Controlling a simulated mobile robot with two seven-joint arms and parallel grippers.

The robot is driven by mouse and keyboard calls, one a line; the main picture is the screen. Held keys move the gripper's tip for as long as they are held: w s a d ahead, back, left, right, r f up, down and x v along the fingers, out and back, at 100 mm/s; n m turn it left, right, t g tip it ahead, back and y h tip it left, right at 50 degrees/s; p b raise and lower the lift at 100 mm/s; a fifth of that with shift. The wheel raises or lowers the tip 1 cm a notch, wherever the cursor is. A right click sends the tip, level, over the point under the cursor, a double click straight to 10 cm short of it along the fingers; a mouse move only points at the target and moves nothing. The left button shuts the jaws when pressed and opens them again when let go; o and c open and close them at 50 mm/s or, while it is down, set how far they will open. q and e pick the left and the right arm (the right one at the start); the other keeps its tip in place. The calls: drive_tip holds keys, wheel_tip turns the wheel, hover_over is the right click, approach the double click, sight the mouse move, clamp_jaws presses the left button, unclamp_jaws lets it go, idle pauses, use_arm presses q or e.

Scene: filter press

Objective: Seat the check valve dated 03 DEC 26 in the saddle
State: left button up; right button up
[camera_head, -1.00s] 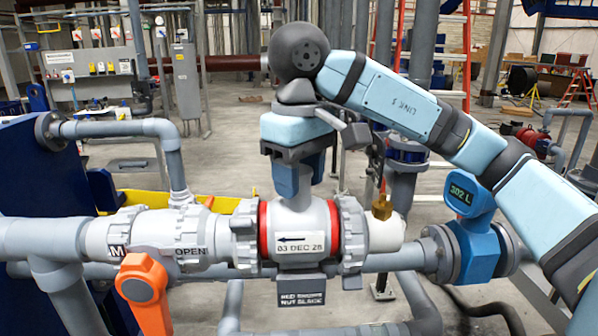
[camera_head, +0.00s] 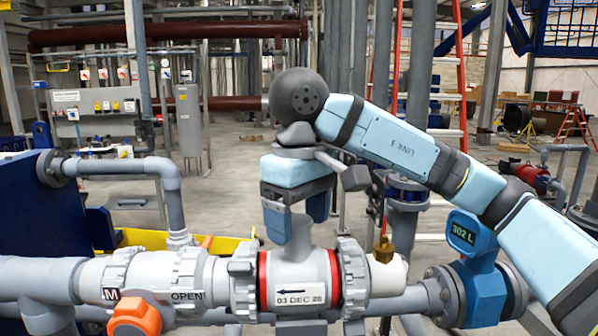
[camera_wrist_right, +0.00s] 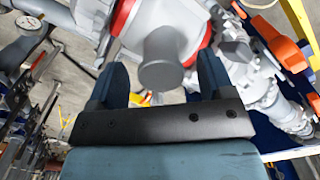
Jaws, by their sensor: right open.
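The check valve (camera_head: 292,280) is a pale grey body with a red band at each end. Its label reads 03 DEC 26 under a left-pointing arrow. It sits level in the pipe line between two ribbed grey union nuts (camera_head: 243,283) and (camera_head: 352,277). The saddle under it is mostly hidden. My right gripper (camera_head: 298,222) is open just above the valve, its blue fingers either side of the upright grey stub. In the right wrist view the stub (camera_wrist_right: 160,74) lies between the spread fingers, with gaps on both sides. My left gripper is not in view.
A blue meter (camera_head: 474,265) reading 302 L is at the right, and a brass fitting (camera_head: 383,250) stands beside the right nut. At the left are a valve marked OPEN (camera_head: 188,296) and an orange handle (camera_head: 137,315). A yellow tray (camera_head: 150,238) is behind.

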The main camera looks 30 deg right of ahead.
wheel_tip(320, 180, up, 13)
drive_tip(key=p, duration=0.1)
drive_tip(key=shift+s+f, duration=0.1)
idle(0.3)
